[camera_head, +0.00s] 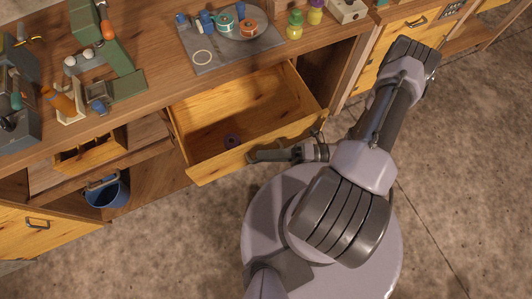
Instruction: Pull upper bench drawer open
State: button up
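The upper bench drawer (205,166) is a light wooden box under the worktop. It stands pulled well out, its inside showing. A small dark purple ring-shaped thing (231,141) lies on its floor near the front. My gripper (252,157) is at the outer side of the drawer's front panel, near the middle of it. It seems to touch or nearly touch the panel. The drawer's handle is hidden there, and I cannot tell whether the fingers are closed around it.
A blue bucket (107,190) stands on a lower shelf. The floor in front is clear.

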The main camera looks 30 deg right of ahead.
dwell(0.3)
jog(key=p+v, duration=0.1)
jog(key=v, duration=1.6)
jog(key=shift+d, duration=0.2)
jog(key=shift+s+f, duration=0.1)
